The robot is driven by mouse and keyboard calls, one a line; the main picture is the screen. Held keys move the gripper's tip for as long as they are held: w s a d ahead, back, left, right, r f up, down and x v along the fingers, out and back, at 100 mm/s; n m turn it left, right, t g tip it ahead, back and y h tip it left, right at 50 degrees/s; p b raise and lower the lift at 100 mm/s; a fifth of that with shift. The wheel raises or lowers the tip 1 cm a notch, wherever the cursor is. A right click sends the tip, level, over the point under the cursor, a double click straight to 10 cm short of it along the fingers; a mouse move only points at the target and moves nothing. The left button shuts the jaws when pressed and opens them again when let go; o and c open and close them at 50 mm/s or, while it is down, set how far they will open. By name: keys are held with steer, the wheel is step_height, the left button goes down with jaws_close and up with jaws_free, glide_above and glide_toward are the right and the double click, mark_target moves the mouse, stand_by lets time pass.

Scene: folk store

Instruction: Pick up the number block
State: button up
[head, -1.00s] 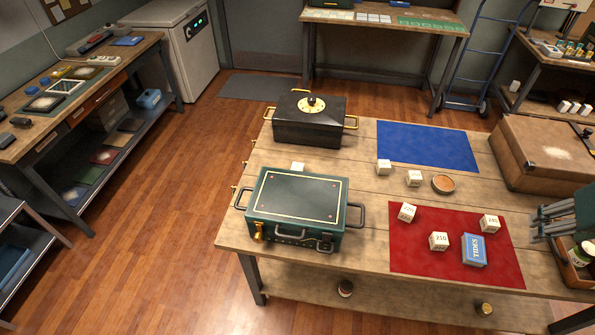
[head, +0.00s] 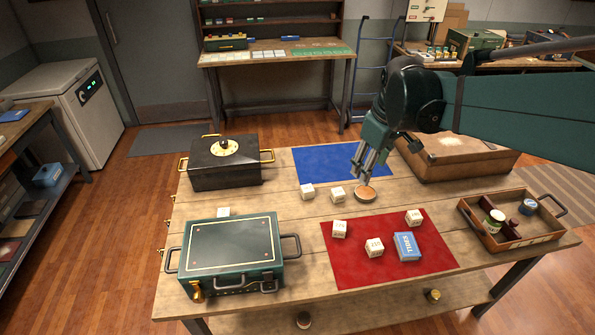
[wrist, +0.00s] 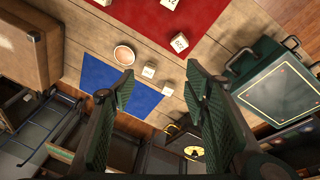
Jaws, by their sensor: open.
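Several white number blocks lie on the wooden table. Three are on the red mat (head: 350,268): a left block (head: 339,229), a front block (head: 374,247) and a right block (head: 414,217). Two more, a block (head: 307,192) and a block (head: 338,194), sit on bare wood by the blue mat (head: 325,160). Another block (head: 223,213) is partly hidden behind the green case. My gripper (head: 364,172) is open and empty above the table, near the round dish. In the wrist view a block (wrist: 148,71) shows between my fingers, well below them.
A blue box (head: 407,246) lies on the red mat. A round dish (head: 366,194) sits beside the blocks. The green case (head: 232,250) and black box (head: 225,165) stand at left. A brown case (head: 460,160) and a wooden tray (head: 490,240) are at right.

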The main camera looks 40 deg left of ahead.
steer(key=s+a+f+n, duration=0.1)
steer(key=a+f+n, duration=0.25)
steer(key=a, duration=0.95)
steer(key=n+g+h, duration=0.2)
steer(key=n+g, duration=0.1)
steer(key=n, duration=0.5)
glide_above(225, 212)
steer(key=w, duration=0.1)
step_height(225, 212, down, 21)
steer(key=shift+w+f, duration=0.1)
steer(key=shift+w, duration=0.05)
steer(key=shift+s+a+f, duration=0.2)
steer(key=shift+s+f, duration=0.1)
steer(key=shift+s, duration=0.05)
steer(key=shift+f, duration=1.3)
steer(key=shift+s+d+f+b, duration=0.1)
steer(key=shift+f+b, duration=0.25)
steer(key=shift+f, duration=0.95)
steer(key=shift+s+d+f+b, duration=0.1)
steer(key=shift+f+b, duration=0.2)
steer(key=shift+f, duration=1)
